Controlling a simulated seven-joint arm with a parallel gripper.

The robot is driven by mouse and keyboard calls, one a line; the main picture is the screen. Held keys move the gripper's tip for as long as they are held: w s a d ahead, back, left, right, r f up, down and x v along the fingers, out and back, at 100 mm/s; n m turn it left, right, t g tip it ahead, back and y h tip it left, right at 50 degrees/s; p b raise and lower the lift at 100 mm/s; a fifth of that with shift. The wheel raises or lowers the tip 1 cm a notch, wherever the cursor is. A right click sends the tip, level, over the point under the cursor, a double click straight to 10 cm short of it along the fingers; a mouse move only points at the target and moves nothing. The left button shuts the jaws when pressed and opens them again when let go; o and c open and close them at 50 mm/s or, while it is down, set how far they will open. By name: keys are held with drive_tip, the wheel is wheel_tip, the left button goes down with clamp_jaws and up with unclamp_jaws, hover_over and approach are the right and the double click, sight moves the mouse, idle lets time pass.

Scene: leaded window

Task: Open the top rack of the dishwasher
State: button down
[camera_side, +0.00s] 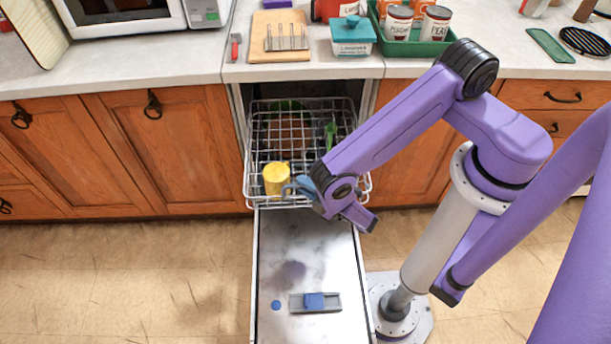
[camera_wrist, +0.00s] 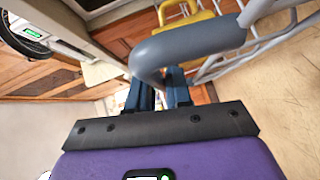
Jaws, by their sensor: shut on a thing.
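The dishwasher stands open under the counter, its door (camera_side: 300,255) folded down flat. A grey handle (camera_side: 287,189) is at the rack's front edge; in the wrist view the thick grey handle (camera_wrist: 195,42) crosses in front of my fingers. My gripper (camera_side: 304,186) is at the front of the rack, shut on the handle. Its blue fingers (camera_wrist: 160,88) show in the wrist view, their tips partly hidden behind the handle.
A yellow cup (camera_side: 276,179) sits in the rack near its front left; a green item (camera_side: 331,136) stands further right. A detergent compartment (camera_side: 314,302) is on the door's inner face. Wooden cabinets (camera_side: 165,150) flank the opening. The floor left of the door is clear.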

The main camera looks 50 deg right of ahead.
drive_tip(key=shift+s+a, duration=0.3)
drive_tip(key=shift+a, duration=0.05)
drive_tip(key=c, duration=1.1)
unclamp_jaws()
drive_tip(key=shift+c, duration=0.2)
drive_tip(key=s+r, duration=0.1)
drive_tip(key=s, duration=0.6)
drive_tip(key=shift+s, duration=0.2)
